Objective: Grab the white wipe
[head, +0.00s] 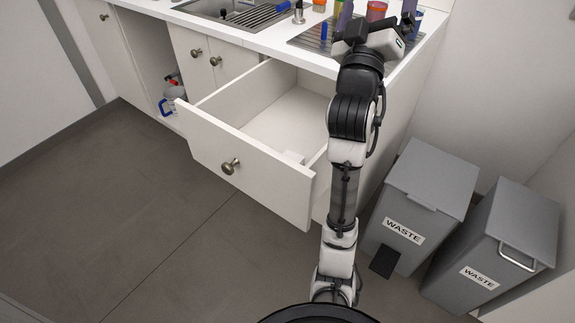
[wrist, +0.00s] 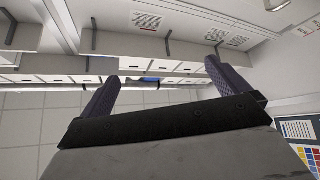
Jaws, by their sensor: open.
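A small white object (head: 292,157), possibly the white wipe, lies inside the open drawer (head: 240,165) near its front right corner in the head view. It is pale against the white drawer floor and its shape is hard to make out. My gripper (head: 377,18) is raised at the top of the head view, over the right end of the counter, well away from the drawer. In the wrist view my gripper (wrist: 161,72) has its two dark fingers apart with nothing between them. The wrist view faces shelves and the wall and shows no wipe.
The white counter (head: 270,42) holds a sink (head: 235,12), a metal drainer tray (head: 310,40) and several coloured jars, such as a reddish one (head: 376,10). Two grey waste bins (head: 425,180) (head: 510,230) stand right of the drawer. A spray bottle (head: 172,92) is left. Floor in front is clear.

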